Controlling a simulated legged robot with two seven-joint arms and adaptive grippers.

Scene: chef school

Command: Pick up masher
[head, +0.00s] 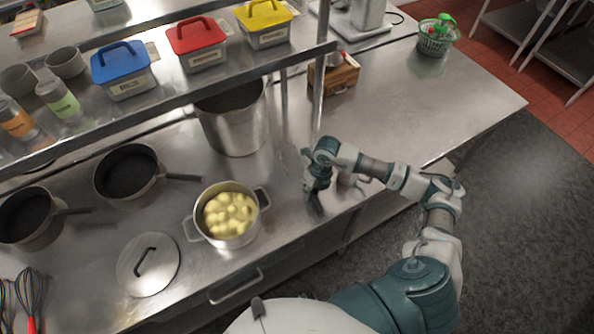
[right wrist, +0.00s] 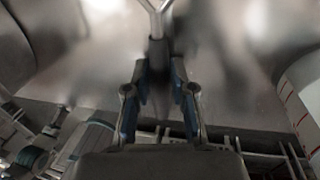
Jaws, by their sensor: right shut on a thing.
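My right gripper (head: 314,198) is over the steel counter, to the right of the pot of potatoes. In the right wrist view, its two fingers (right wrist: 158,75) are closed around the dark handle of the masher (right wrist: 157,50). The masher's metal shaft splits into a Y (right wrist: 155,8) beyond the fingertips, and its far end is cut off by the top edge. In the head view the masher is small and mostly hidden by the gripper. I cannot tell whether it touches the counter. My left gripper is not in view.
A pot of potatoes (head: 228,238) stands left of the gripper, with a lid (head: 148,264) beside it. A tall pot (head: 232,125) stands behind, under a shelf (head: 190,80) on a post (head: 319,95). The counter at right (head: 400,100) is largely clear.

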